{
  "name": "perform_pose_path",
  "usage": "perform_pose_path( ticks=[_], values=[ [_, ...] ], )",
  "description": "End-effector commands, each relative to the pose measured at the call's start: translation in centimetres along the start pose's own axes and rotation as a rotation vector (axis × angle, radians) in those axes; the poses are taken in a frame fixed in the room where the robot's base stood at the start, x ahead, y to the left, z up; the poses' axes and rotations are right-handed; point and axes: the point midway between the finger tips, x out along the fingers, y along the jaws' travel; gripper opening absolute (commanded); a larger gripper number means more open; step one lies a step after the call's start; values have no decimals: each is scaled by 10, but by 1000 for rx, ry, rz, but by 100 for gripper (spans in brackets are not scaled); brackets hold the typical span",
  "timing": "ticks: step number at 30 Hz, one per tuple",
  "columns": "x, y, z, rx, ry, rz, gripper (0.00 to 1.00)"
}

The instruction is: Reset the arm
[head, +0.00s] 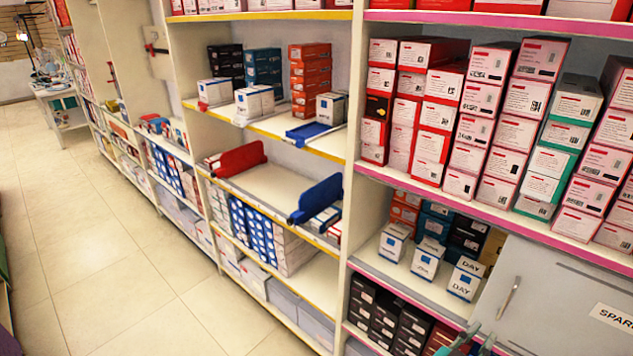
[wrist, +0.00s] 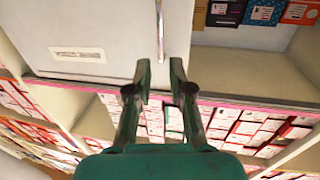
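My gripper (wrist: 160,76) is green, with its two fingers parted and nothing between them. In the wrist view it points toward a shelf edge with a pink strip, beside a grey cabinet door with a handle. In the head view only the tips of my gripper (head: 468,339) show at the bottom edge, in front of the lower right shelves. The rest of my arm is hidden there.
Shelves of boxes fill the right side, with pink and red boxes (head: 516,110) up high. The grey cabinet door (head: 560,290) is close to my gripper. White boxes (head: 427,258) stand left of it. Clear tiled floor (head: 110,250) lies to the left.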

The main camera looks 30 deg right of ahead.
Motion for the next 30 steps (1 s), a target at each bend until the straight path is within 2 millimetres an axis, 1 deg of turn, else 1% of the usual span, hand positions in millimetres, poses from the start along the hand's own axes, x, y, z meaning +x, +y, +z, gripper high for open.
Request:
perform_pose_path(
  ticks=[2, 5, 8, 11, 12, 14, 15, 17, 18, 20, 21, 23, 24, 26, 27, 30],
  values=[
    [0, 0, 1, -4, -2, -5, 21],
    [-5, -3, 11, -39, -22, -53, 21],
    [-16, -10, 32, -114, -65, -164, 21],
    [-38, -17, 63, -211, -121, -329, 21],
    [-49, -19, 75, -248, -142, -399, 21],
    [-67, -21, 91, -294, -171, -504, 21],
    [-80, -21, 101, -321, -188, -572, 21],
    [-100, -19, 114, -355, -211, -671, 21],
    [-113, -17, 122, -373, -225, -737, 21],
    [-134, -13, 132, -394, -241, -830, 21],
    [-148, -9, 137, -402, -251, -891, 21],
    [-169, -1, 142, -409, -262, -976, 21],
    [-182, 4, 145, -409, -269, -1032, 21],
    [-202, 14, 146, -405, -275, -1108, 21],
    [-214, 21, 146, -397, -278, -1155, 21],
    [-241, 40, 140, -367, -278, -1257, 21]
  ],
)
